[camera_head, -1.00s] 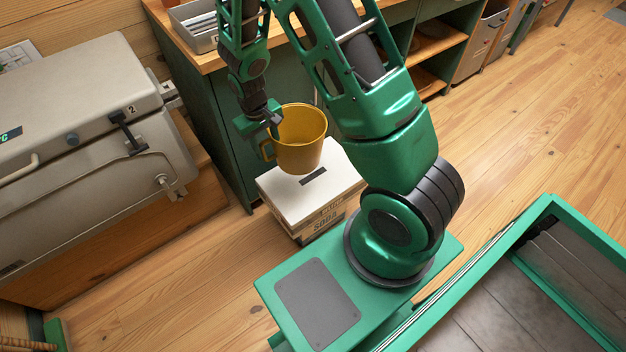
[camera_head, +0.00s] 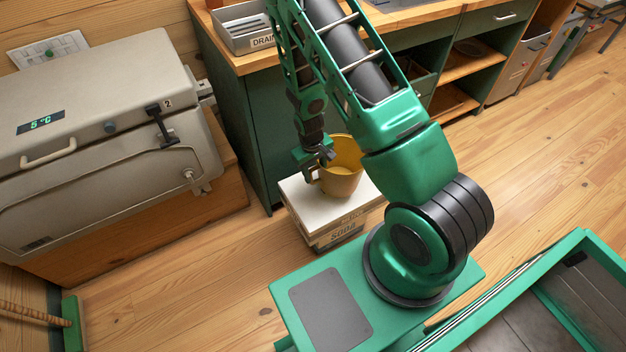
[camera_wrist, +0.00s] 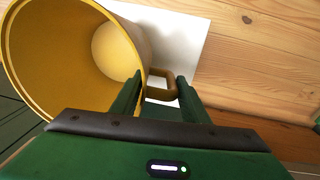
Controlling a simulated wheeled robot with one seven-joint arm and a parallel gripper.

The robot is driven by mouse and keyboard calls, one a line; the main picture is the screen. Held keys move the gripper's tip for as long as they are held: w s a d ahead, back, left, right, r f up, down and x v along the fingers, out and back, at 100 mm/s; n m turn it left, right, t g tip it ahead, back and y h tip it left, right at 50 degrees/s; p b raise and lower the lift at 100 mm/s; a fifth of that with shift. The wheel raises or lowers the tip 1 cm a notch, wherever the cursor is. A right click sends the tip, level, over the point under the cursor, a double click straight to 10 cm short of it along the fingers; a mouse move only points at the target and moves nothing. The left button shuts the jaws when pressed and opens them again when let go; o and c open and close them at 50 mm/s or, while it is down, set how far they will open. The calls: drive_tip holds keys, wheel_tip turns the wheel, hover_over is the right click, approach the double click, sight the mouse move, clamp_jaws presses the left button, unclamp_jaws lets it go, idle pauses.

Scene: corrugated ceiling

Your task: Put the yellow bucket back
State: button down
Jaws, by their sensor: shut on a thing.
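The yellow bucket (camera_head: 343,172) is upright at the white-topped box (camera_head: 315,208) labelled soda; I cannot tell whether its base touches the lid. My gripper (camera_head: 318,162) is at the bucket's left side, shut on its handle. In the wrist view the bucket (camera_wrist: 75,50) fills the upper left with its open mouth showing. Its handle (camera_wrist: 162,82) lies between the two fingers of my gripper (camera_wrist: 160,85). The white lid (camera_wrist: 182,30) shows behind the bucket.
A grey chest cooler (camera_head: 90,110) on a wooden base stands at the left. A green cabinet (camera_head: 245,130) with a wooden top stands behind the box and carries a grey drain tray (camera_head: 245,28). Open wooden floor (camera_head: 530,140) lies to the right.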

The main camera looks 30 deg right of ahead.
drive_tip(key=shift+w+d+f, duration=0.15)
drive_tip(key=shift+d+f, duration=0.1)
drive_tip(key=shift+d, duration=0.15)
drive_tip(key=shift+a+f, duration=0.1)
drive_tip(key=shift+f, duration=1.85)
drive_tip(key=c, duration=1)
unclamp_jaws()
drive_tip(key=shift+f, duration=0.1)
